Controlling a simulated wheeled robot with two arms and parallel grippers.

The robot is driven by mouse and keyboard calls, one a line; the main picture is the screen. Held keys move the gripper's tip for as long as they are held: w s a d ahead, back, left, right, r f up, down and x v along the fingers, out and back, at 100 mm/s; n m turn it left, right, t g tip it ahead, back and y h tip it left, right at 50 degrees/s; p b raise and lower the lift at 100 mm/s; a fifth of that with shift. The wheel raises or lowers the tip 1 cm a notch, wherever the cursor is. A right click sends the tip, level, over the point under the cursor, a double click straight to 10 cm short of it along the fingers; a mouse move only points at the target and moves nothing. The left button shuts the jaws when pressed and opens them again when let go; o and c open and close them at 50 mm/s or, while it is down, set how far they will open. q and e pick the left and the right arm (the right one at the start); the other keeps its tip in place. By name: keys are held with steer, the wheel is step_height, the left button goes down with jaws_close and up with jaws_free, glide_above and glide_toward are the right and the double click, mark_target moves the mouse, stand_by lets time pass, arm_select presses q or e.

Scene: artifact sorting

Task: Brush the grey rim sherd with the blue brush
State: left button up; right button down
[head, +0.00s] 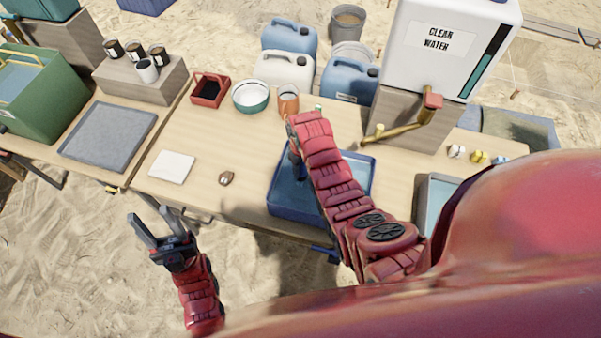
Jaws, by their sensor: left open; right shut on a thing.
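A small brownish piece with a pale patch (227,178) lies on the wooden table, left of the blue tray; I cannot tell whether it is a sherd. No grey rim sherd or blue brush can be made out. My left gripper (151,229) is open and empty, in front of the table's near edge. My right arm reaches over the blue tray (284,211). Its wrist hides most of the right gripper (294,151); only a dark bluish sliver shows at the tray's far left corner. What it holds is hidden.
A white square pad (172,167), red box (210,91), white-and-green bowl (251,96) and copper-coloured cup (288,100) stand on the table. A grey tray (108,136) lies left. A water tank (447,45) with a brass tap stands at back right. The table's front middle is mostly clear.

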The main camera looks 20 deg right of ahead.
steer(key=shift+s+a+r+p, duration=0.1)
steer(key=shift+s+a+p, duration=0.6)
steer(key=shift+s, duration=0.35)
steer(key=shift+w+d+f+b, duration=0.2)
steer(key=shift+w+d+b, duration=0.3)
steer(key=shift+w+b, duration=0.3)
steer(key=shift+w+d+r, duration=0.1)
steer(key=shift+w+d, duration=0.1)
steer(key=shift+w, duration=0.15)
steer(key=shift+s+a+p, duration=0.2)
steer(key=shift+s+a, duration=0.15)
steer(key=shift+s, duration=0.2)
steer(key=shift+s+a+p, duration=0.15)
steer(key=shift+s+a, duration=0.2)
steer(key=shift+s, duration=0.2)
steer(key=shift+w+d+f+b, duration=0.2)
steer(key=shift+w+d+b, duration=0.2)
steer(key=shift+w+b, duration=0.2)
steer(key=shift+w+d+r+b, duration=0.15)
steer(key=shift+w+d+b, duration=0.15)
steer(key=shift+w, duration=0.1)
steer(key=shift+s+a+r+p, duration=0.15)
steer(key=shift+s+a+p, duration=0.4)
steer(key=shift+s, duration=0.2)
steer(key=shift+s+a, duration=0.15)
steer(key=shift+s, duration=0.15)
